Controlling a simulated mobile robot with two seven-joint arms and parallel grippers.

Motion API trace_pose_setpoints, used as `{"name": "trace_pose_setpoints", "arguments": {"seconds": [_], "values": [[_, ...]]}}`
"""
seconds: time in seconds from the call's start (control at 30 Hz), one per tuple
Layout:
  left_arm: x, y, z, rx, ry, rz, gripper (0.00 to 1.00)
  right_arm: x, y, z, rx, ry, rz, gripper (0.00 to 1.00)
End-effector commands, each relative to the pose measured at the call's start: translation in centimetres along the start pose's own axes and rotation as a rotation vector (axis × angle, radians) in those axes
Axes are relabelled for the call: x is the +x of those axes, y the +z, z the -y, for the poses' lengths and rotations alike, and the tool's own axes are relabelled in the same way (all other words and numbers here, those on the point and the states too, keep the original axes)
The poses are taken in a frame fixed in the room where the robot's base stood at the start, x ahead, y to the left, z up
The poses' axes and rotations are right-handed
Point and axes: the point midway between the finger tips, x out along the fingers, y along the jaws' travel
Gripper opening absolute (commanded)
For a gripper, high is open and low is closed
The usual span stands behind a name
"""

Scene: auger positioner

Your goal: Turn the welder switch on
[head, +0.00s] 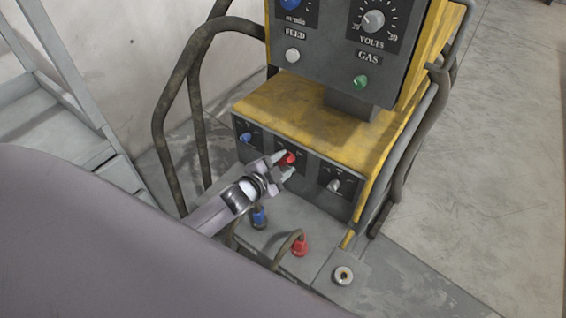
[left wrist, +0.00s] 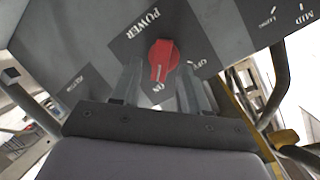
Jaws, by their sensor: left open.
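The welder switch is a red rotary knob (head: 290,158) on the front panel of the yellow and grey welder (head: 290,104). In the left wrist view the knob (left wrist: 162,58) sits under the label POWER, with OFF at its right and ON below. Its white mark appears to point down toward ON. My left gripper (head: 283,164) is open, with its fingers on either side of the knob. Whether they touch it is unclear. In the left wrist view the fingers (left wrist: 160,80) straddle the knob. My right gripper is not in view.
A blue knob (head: 246,137) and a grey selector knob (head: 334,185) flank the switch. Below are blue (head: 259,217) and red (head: 300,246) cable plugs. The floor at right is clear.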

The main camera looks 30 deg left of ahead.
Motion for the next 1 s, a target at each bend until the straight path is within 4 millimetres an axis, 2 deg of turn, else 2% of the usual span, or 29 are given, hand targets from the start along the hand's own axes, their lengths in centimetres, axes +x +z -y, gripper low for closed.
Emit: {"name": "trace_pose_setpoints", "arguments": {"seconds": [0.3, 0.5, 1.0], "values": [[-4.3, 0.0, 0.1, 0.002, 0.002, 0.002, 0.44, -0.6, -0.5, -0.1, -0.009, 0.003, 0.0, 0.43], [-6.2, 0.0, 0.0, 0.001, 0.001, 0.001, 0.44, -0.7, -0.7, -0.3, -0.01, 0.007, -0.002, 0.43], [-6.7, 0.0, 0.0, 0.002, 0.0, 0.0, 0.44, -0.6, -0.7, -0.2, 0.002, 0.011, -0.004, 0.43]]}}
